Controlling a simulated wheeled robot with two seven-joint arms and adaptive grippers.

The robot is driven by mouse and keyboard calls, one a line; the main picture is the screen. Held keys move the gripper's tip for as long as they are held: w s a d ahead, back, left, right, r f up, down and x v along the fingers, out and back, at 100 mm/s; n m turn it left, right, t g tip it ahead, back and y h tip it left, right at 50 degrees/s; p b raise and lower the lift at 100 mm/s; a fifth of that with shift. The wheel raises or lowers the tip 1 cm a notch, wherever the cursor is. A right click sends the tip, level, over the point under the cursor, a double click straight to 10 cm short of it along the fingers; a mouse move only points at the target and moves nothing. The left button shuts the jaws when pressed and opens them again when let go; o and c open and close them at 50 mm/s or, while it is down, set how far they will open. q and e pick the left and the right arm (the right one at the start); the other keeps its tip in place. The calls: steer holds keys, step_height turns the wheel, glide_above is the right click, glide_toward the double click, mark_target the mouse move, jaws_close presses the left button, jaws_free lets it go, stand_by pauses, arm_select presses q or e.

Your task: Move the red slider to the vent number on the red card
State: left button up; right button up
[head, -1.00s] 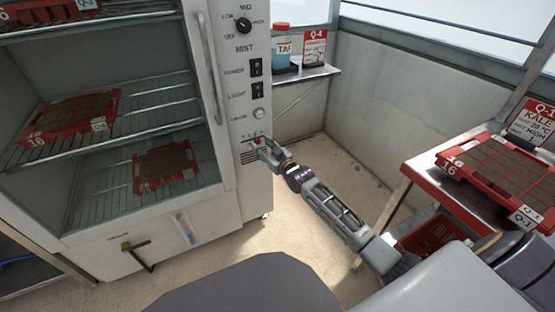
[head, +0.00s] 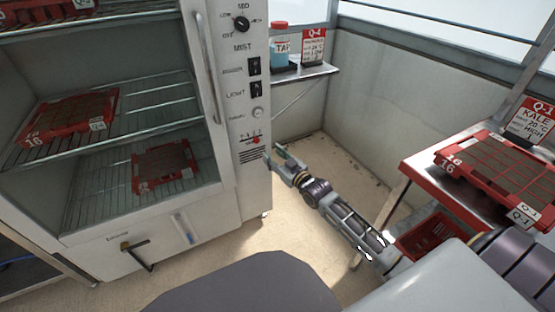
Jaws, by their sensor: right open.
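The red slider (head: 256,140) is a small red knob on the control panel of the white cabinet, under a short row of numbers and above dark vent slots (head: 252,155). It sits toward the right of its scale; the exact number is too small to read. My right gripper (head: 274,157) is open and empty, just right of and below the slider, apart from it. A red card (head: 314,47) marked Q-4 stands on the back shelf, and another red card (head: 532,122) marked Q-1 KALE stands at the right. Their vent numbers are not legible. My left gripper is not in view.
The cabinet's door handle (head: 207,70) and the MIST knob (head: 242,24) are near the panel. Red seed trays (head: 163,168) sit on the wire racks. The floor between is clear.

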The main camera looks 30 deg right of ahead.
steer(key=shift+v, duration=0.95)
step_height(320, 180, down, 6)
steer(key=s+g+h, duration=0.1)
steer(key=s+g, duration=0.1)
steer(key=g, duration=0.2)
arm_select(q)
steer(key=shift+p, duration=0.45)
arm_select(e)
steer(key=s+a+f+g, duration=0.2)
steer(key=s+a+f, duration=0.2)
steer(key=s, duration=0.5)
steer(key=s+a+f+m+g, duration=0.1)
steer(key=s+a+f+g, duration=0.2)
steer(key=s, duration=0.6)
steer(key=s+a+f+m+g, duration=0.1)
steer(key=s+a+f+g, duration=0.2)
steer(key=s+a+f, duration=0.4)
steer(key=s+a, duration=0.1)
steer(key=s, duration=0.1)
steer(key=shift+s+a+f+y, duration=0.2)
steer(key=shift+s+y, duration=0.1)
steer(key=shift+s, duration=0.1)
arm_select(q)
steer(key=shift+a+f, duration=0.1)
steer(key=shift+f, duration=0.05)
arm_select(e)
steer(key=shift+d, duration=0.1)
